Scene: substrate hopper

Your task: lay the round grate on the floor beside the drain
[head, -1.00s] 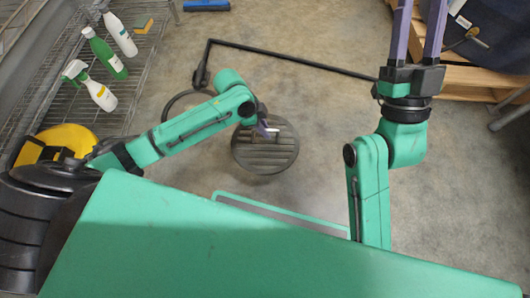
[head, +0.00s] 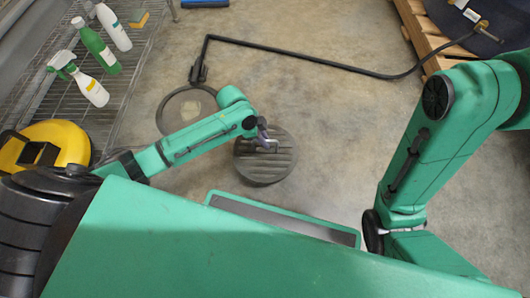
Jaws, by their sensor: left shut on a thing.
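The round grate (head: 262,170) is a dark slatted disc just right of the round drain opening (head: 185,106), with a strip of floor showing between them. My left gripper (head: 268,141) is shut on the grate near its upper middle. From above I cannot tell whether the grate rests on the floor or hangs slightly over it. My left forearm covers the lower part of the drain's rim. My right arm bends at the right side, and its gripper is out of view.
A black hose (head: 300,58) runs from beside the drain to the upper right, by a wooden pallet (head: 424,35). Floor right of the grate is clear.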

